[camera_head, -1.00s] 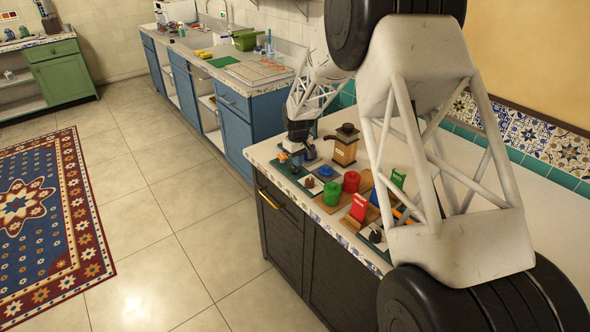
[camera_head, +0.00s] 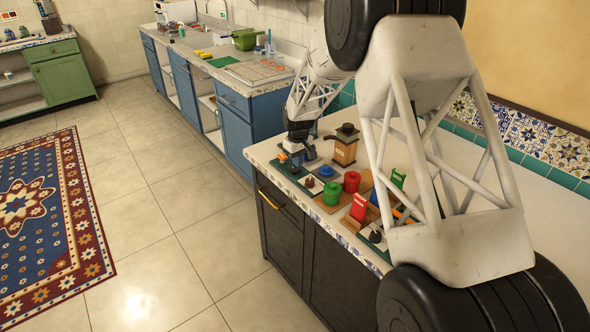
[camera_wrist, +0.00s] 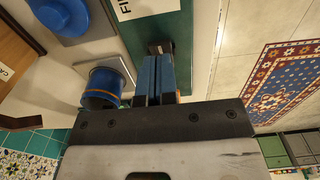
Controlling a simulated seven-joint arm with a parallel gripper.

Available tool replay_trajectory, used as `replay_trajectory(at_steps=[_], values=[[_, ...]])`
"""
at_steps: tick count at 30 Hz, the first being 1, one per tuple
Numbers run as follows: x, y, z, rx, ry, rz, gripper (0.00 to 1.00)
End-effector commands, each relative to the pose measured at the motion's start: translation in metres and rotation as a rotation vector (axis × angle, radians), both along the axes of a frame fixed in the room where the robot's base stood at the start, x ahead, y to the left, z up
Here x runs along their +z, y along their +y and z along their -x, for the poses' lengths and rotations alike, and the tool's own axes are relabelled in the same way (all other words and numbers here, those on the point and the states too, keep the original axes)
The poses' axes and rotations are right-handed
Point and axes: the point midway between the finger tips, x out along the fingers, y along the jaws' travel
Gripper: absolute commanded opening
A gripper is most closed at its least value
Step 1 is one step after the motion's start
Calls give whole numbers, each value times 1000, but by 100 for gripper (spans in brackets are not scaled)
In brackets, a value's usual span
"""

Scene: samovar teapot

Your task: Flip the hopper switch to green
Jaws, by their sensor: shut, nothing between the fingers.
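In the wrist view my gripper (camera_wrist: 165,75) is shut, its two blue fingers together and empty between. The fingertips reach a small dark block (camera_wrist: 160,47) on a green board (camera_wrist: 130,35) with a white label; whether they touch it I cannot tell. I cannot make out a switch or any green or red marking on that block. In the head view my gripper (camera_head: 297,160) is low over the far-left end of the counter, by the green board. Its fingertips are too small to make out there.
A blue cylinder with an orange band (camera_wrist: 105,88) stands close beside the fingers. A blue round-topped piece (camera_head: 325,171), a tan box with a dark top (camera_head: 345,146), and red (camera_head: 351,182) and green (camera_head: 332,193) cylinders stand nearby. The counter's front edge is close.

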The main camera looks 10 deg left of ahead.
Motion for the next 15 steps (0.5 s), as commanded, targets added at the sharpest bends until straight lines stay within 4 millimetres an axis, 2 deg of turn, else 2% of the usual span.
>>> replay_trajectory(at_steps=[15], values=[[-5, 0, 0, 0, 0, 0, 0]])
